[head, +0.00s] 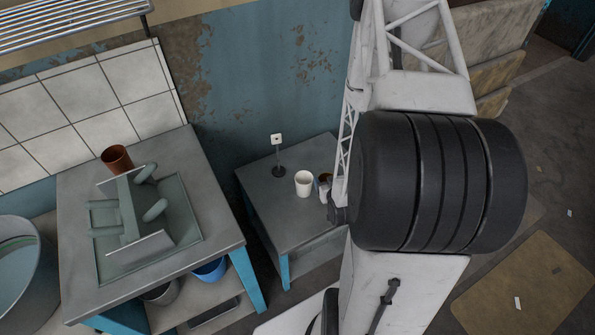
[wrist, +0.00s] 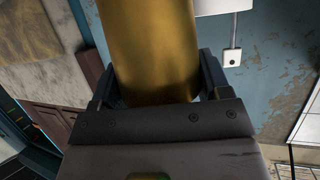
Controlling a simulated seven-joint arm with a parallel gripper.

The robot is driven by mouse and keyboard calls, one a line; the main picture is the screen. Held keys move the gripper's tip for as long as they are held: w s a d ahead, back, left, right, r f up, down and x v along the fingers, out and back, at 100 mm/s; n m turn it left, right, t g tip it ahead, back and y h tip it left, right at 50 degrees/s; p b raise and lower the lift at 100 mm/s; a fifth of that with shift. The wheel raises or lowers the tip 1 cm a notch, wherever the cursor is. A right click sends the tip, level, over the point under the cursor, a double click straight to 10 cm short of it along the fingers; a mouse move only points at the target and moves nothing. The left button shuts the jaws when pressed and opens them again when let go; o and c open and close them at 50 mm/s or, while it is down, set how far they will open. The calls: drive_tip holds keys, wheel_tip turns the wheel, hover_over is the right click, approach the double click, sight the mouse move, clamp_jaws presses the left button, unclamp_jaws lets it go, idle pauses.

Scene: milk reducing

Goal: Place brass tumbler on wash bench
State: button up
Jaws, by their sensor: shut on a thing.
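A brass tumbler (wrist: 150,45) fills the upper middle of the wrist view, between the two fingers of my gripper (wrist: 158,84), which is shut on it. In the head view my gripper (head: 326,190) is mostly hidden by my arm, over the right part of a small grey table (head: 275,218). A small brownish rim beside a white cup there seems to be the tumbler, mostly covered. A larger grey bench with blue legs (head: 75,200) stands at the left; it may be the wash bench, but I cannot tell for sure.
The white cup (head: 303,184) stands just left of my gripper, near a small sign on a stand (head: 278,150). The left bench holds a brown cup (head: 117,159) and a green-grey rack (head: 130,212) on a tray (head: 188,225). Its front right corner is bare.

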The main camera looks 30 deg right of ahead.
drive_tip(key=shift+w+d+r, duration=0.2)
drive_tip(key=shift+w+r, duration=0.1)
drive_tip(key=shift+w, duration=0.1)
drive_tip(key=w+a+r+n+y, duration=0.1)
drive_tip(key=w+a+r, duration=0.1)
drive_tip(key=w+r, duration=0.9)
drive_tip(key=w+a+r+n+y, duration=0.1)
drive_tip(key=w+a+r, duration=0.1)
drive_tip(key=w+r, duration=0.9)
drive_tip(key=w+a+r+n+y, duration=0.25)
drive_tip(key=a+r, duration=0.25)
drive_tip(key=a, duration=0.7)
drive_tip(key=w+a+r+n+g+y, duration=0.1)
drive_tip(key=w+a+r+n+y, duration=0.3)
drive_tip(key=a, duration=0.8)
drive_tip(key=w+a+r+y, duration=0.1)
drive_tip(key=a+r, duration=0.6)
drive_tip(key=a, duration=0.5)
drive_tip(key=s+a+f+n+g+y, duration=0.1)
drive_tip(key=s+a+n+g+y, duration=0.1)
drive_tip(key=a, duration=0.9)
drive_tip(key=s+a+f+n+g+y, duration=0.1)
drive_tip(key=s+a+n+g+y, duration=0.1)
drive_tip(key=a, duration=0.8)
drive_tip(key=s+a+f+n+g+y, duration=0.1)
drive_tip(key=s+a+n+g+y, duration=0.1)
drive_tip(key=a, duration=0.9)
drive_tip(key=shift+s+a+n+g+y, duration=0.35)
drive_tip(key=shift+s+n+g, duration=0.25)
drive_tip(key=shift+s+n, duration=0.45)
